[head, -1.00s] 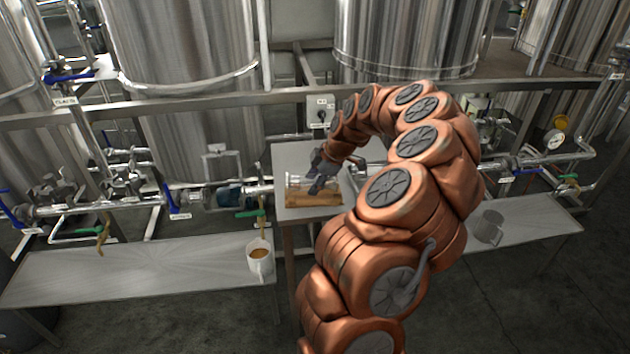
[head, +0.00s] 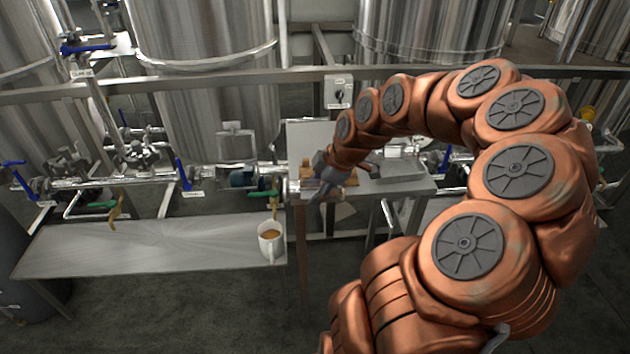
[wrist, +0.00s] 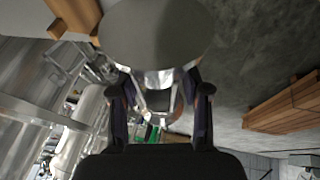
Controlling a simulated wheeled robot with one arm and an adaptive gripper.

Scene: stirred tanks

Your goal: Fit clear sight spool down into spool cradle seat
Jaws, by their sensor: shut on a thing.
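My gripper (head: 327,187) is shut on the clear sight spool, beside the left edge of the small table (head: 400,187). In the wrist view the spool's round grey end flange (wrist: 155,40) fills the top, and my gripper (wrist: 160,88) has a finger on either side of the spool's body below it. In the head view only a little of the spool (head: 294,187) shows left of my fingers. The wooden cradle (head: 307,168) is on the table behind my gripper, mostly hidden. A wooden piece also shows at the wrist view's upper left (wrist: 78,14). The seat itself is not visible.
A pipe line with valves and a blue fitting (head: 243,178) runs just left of the spool. Large steel tanks (head: 205,80) and a rail stand behind. A control box (head: 339,91) is behind the table.

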